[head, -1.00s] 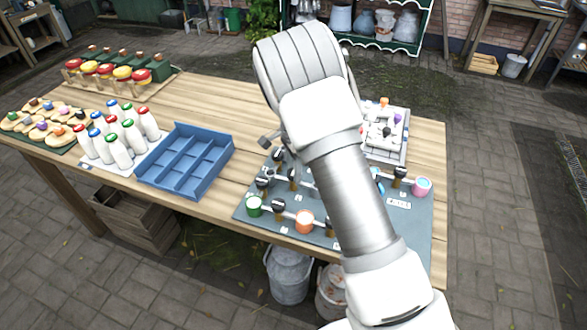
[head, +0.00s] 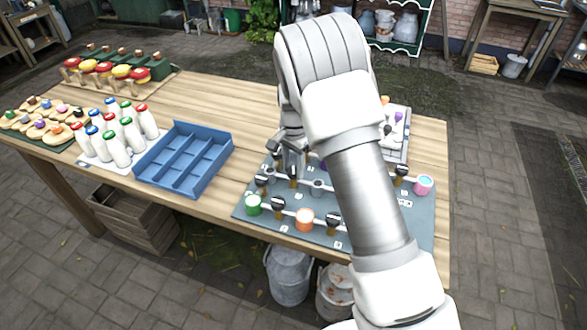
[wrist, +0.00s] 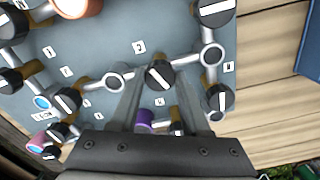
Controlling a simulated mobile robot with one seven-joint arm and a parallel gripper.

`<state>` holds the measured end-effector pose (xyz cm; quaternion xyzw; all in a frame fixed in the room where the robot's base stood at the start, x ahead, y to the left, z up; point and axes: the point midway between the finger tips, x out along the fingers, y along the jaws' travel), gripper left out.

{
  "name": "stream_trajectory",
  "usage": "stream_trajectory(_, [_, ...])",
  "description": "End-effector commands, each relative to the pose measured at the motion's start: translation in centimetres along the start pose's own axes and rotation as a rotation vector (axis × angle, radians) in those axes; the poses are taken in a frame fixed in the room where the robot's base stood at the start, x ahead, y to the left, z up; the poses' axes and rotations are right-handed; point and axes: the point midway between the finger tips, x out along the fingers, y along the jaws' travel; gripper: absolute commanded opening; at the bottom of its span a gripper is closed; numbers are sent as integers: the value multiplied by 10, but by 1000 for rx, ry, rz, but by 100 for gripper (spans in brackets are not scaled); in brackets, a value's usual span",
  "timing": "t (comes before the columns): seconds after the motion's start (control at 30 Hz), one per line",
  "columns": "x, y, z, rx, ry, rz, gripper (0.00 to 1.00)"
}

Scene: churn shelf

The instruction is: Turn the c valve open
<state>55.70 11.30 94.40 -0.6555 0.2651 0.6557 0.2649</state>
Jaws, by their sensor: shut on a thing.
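A grey board (head: 252,209) on the table carries several black valve knobs with white stripes, joined by white pipes. In the wrist view, my gripper (wrist: 162,72) has its two fingers on either side of one black knob (wrist: 160,76), shut on it. The knob's white stripe lies diagonally across the pipe line. A small label (wrist: 139,47) beside it is too blurred to read surely, so I cannot confirm the letter c. In the head view, my gripper (head: 292,158) is down at the board's back left, partly hidden by my arm.
Neighbouring knobs (wrist: 216,99) (wrist: 65,101) and pipe joints sit close around. Green (head: 253,204), orange (head: 304,219) and pink (head: 423,185) cups stand on the board.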

Motion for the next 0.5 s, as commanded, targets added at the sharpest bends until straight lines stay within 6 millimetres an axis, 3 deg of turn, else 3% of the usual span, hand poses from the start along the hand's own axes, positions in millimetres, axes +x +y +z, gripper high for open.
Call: stream_trajectory(0.5, [0, 0, -1, -491, 1, -3, 0])
